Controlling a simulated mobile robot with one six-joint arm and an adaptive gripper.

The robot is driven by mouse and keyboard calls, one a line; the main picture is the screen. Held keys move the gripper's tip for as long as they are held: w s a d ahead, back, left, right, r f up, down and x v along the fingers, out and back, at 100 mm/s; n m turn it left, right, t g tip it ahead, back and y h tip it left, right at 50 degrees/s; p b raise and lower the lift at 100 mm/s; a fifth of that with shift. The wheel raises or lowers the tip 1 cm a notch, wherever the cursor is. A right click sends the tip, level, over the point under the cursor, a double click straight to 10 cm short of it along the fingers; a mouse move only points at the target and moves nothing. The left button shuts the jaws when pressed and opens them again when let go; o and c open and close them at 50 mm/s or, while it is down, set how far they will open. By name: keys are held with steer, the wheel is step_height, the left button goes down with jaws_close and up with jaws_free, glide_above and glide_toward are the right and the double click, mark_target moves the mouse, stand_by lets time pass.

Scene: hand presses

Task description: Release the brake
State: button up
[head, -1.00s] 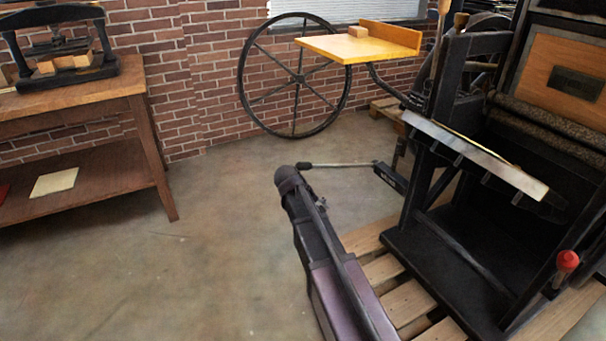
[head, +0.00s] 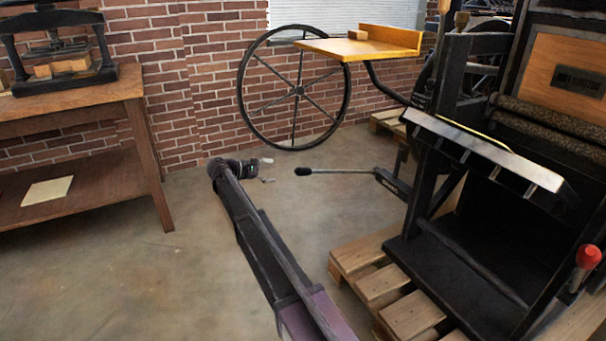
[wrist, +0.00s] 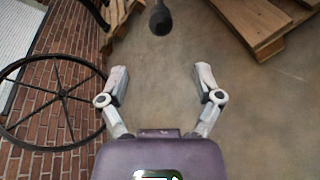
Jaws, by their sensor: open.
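A thin metal lever (head: 340,170) with a black knob at its left end sticks out sideways from the lower left side of the dark press (head: 440,150). The black knob (wrist: 160,20) also shows at the top centre of the wrist view. My gripper (head: 267,170) is open and empty, just left of the knob in the head view, with a gap between. In the wrist view my gripper's (wrist: 161,74) two fingers are spread wide, and the knob lies beyond them, about midway between. A red-knobbed handle (head: 588,257) is at the press's lower right.
The press stands on a wooden pallet (head: 375,280). A large spoked wheel (head: 298,91) and a yellow feed board (head: 355,48) are behind. A wooden table (head: 75,95) with a small press stands left. Clear concrete floor lies between table and pallet.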

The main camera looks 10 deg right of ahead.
mark_target(304, 170)
steer(key=shift+d+f, duration=0.1)
steer(key=shift+d, duration=0.05)
steer(key=b+x, duration=0.4)
steer(key=x, duration=0.9)
steer(key=shift+w+d+f, duration=0.1)
steer(key=shift+w+d, duration=0.05)
steer(key=shift+d, duration=0.1)
jaws_close()
